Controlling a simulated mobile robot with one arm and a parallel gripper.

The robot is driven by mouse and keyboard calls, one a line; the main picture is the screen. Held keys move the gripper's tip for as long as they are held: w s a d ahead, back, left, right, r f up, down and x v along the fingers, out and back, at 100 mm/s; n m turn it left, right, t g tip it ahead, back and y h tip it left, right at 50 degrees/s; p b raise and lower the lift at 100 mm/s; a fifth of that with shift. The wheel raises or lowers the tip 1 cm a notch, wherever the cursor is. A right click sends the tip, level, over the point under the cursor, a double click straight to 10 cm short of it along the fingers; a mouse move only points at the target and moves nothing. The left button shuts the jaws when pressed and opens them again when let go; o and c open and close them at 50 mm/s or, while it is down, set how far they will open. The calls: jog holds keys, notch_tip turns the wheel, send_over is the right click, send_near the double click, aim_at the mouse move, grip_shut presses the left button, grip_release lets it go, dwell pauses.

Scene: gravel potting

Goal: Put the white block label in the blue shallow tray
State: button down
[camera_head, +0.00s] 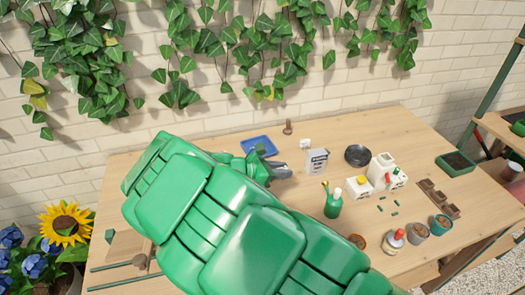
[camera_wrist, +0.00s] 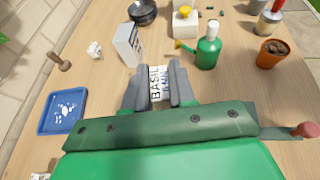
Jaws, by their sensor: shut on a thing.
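The white block label (camera_wrist: 158,84) with dark lettering, which reads "BASIL" in part, is between the fingers of my gripper (camera_wrist: 156,88) in the wrist view. The fingers are shut on its two sides. In the head view my gripper (camera_head: 281,171) shows beyond my green arm, and I cannot make out the label there. The blue shallow tray (camera_wrist: 73,126) lies on the table to the left of my gripper in the wrist view, with small white marks or bits inside. In the head view the tray (camera_head: 246,146) is behind my gripper, partly hidden by my arm.
A box-like white packet (camera_head: 317,161) stands right of my gripper, near a small white item (camera_head: 305,143) and a brown-handled tool (camera_head: 288,128). A green bottle (camera_head: 333,204), white containers (camera_head: 383,170), a black dish (camera_head: 357,155) and pots are farther right. Bare wood lies between gripper and tray.

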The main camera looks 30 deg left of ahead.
aim_at(258, 139)
jog(key=w+a+r+n+t+y, duration=0.1)
jog(key=w+a+r+n+y, duration=0.15)
jog(key=w+a, duration=0.8)
jog(key=shift+n+y, duration=0.25)
jog(key=shift+w+a+f, duration=1.5)
jog(key=shift+w+f, duration=0.2)
jog(key=shift+w, duration=0.15)
jog(key=shift+w+a+f, duration=1.55)
jog(key=shift+w+f, duration=0.1)
jog(key=shift+w, duration=0.15)
jog(key=shift+w+a+f, duration=1.5)
jog(key=shift+w+f, duration=0.2)
jog(key=shift+w, duration=0.15)
jog(key=shift+f, duration=0.1)
jog(key=shift+w+a+f, duration=0.1)
jog(key=shift+w+f, duration=0.05)
jog(key=shift+f+t, duration=0.3)
jog(key=shift+f, duration=1.25)
jog(key=shift+f, duration=0.1)
jog(key=c, duration=0.9)
grip_release()
jog(key=shift+c, duration=0.2)
